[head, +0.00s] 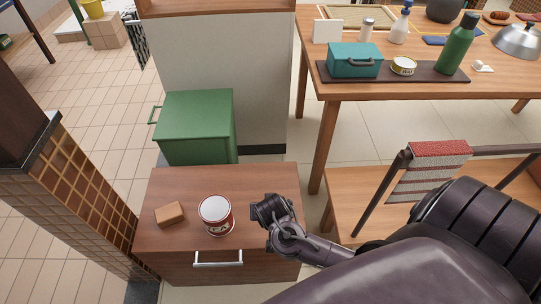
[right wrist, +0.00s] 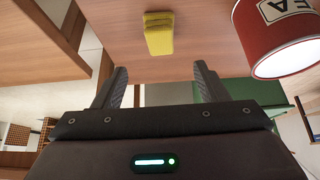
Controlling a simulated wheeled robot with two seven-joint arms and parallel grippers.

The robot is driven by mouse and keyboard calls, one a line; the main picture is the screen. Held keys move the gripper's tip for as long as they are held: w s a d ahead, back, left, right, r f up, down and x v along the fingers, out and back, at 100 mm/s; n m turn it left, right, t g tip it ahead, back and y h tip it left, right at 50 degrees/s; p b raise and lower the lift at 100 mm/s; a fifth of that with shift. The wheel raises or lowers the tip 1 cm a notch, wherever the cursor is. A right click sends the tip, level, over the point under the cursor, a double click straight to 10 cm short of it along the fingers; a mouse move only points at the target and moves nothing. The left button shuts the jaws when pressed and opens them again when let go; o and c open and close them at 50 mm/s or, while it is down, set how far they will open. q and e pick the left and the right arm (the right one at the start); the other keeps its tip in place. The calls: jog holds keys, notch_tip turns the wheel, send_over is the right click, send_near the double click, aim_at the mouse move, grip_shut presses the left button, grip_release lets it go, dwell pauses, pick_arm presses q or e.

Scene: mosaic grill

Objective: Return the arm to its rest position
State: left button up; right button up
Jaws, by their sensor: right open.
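My right arm comes in from the right in the head view, and its gripper (head: 268,207) is over the right part of the small wooden cabinet's top (head: 180,184). It is just right of a red can with a white lid (head: 216,214) and looks apart from it. In the right wrist view the fingers (right wrist: 160,84) are spread with nothing between them. The red can (right wrist: 282,38) shows there at the upper right. My left gripper is not in view.
A tan block (head: 170,214) lies left of the can. A yellow block (right wrist: 159,34) shows in the wrist view; I cannot tell if it is the same one. A green box (head: 197,125) stands behind the cabinet. A bench (head: 345,208) and a laden table (head: 310,80) are to the right.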

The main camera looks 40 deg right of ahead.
dwell(0.3)
jog(key=s+a+r+n+y, duration=0.1)
jog(key=s+a+r+n, duration=0.15)
jog(key=r, duration=0.25)
jog(key=s+a+r+n+g+y, duration=0.1)
jog(key=s+a+r+n, duration=0.1)
jog(key=s+r+n, duration=0.15)
jog(key=s+a+r+n+y, duration=0.1)
jog(key=s+a+r+n, duration=0.15)
jog(key=r, duration=0.35)
notch_tip(320, 180, down, 26)
jog(key=s+d+g+p, duration=0.1)
jog(key=s+g+p, duration=0.15)
jog(key=p, duration=0.25)
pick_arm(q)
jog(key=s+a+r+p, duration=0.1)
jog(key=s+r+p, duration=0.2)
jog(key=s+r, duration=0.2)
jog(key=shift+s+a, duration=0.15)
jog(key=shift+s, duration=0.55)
pick_arm(e)
jog(key=s+d+f, duration=0.1)
jog(key=s+f, duration=0.6)
jog(key=s, duration=0.3)
jog(key=s+d+f, duration=0.2)
jog(key=s+f, duration=0.5)
jog(key=s, duration=0.2)
jog(key=shift+s+d+f, duration=0.2)
jog(key=shift+s+d, duration=0.05)
jog(key=shift+s, duration=0.1)
